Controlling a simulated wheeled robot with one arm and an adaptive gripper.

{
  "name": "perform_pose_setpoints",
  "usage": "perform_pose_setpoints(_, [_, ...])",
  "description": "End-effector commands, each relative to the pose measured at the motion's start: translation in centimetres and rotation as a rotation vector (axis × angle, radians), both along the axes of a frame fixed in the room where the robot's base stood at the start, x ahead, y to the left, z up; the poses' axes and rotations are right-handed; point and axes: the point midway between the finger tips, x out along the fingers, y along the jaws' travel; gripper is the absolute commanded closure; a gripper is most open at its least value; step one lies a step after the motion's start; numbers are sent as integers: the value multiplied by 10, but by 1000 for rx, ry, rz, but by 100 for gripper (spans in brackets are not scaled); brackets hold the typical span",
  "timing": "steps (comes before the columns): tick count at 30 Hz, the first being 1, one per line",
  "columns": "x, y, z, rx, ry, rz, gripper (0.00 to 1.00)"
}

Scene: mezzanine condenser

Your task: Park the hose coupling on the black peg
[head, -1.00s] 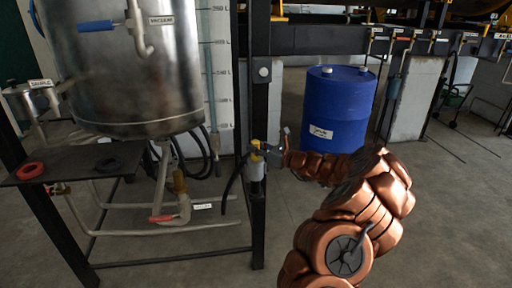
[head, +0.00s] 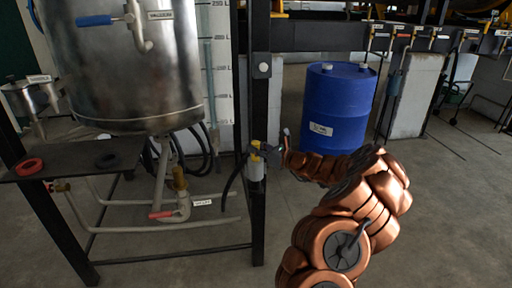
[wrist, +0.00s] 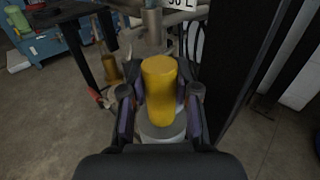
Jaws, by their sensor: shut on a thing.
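The hose coupling (head: 257,165), with a yellow top and a pale grey lower body, is upright beside the black frame post (head: 259,110). In the wrist view its yellow part (wrist: 160,85) stands between the two fingers. My gripper (wrist: 161,110) is shut on it, with a finger at each side. In the head view my gripper (head: 268,152) reaches it from the right. A black hose (head: 232,180) curves down on the coupling's left; its join is not clear. I cannot pick out the black peg for certain.
A steel tank (head: 125,65) hangs in the frame at left, with pipes below. A blue drum (head: 338,105) stands behind my arm. The floor at right is open.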

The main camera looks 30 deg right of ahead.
Motion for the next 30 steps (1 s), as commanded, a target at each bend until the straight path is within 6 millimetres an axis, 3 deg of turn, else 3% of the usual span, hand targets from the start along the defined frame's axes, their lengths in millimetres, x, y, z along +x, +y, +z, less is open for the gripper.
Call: perform_pose_setpoints(30, [0,0,-19,2,-1,0,100])
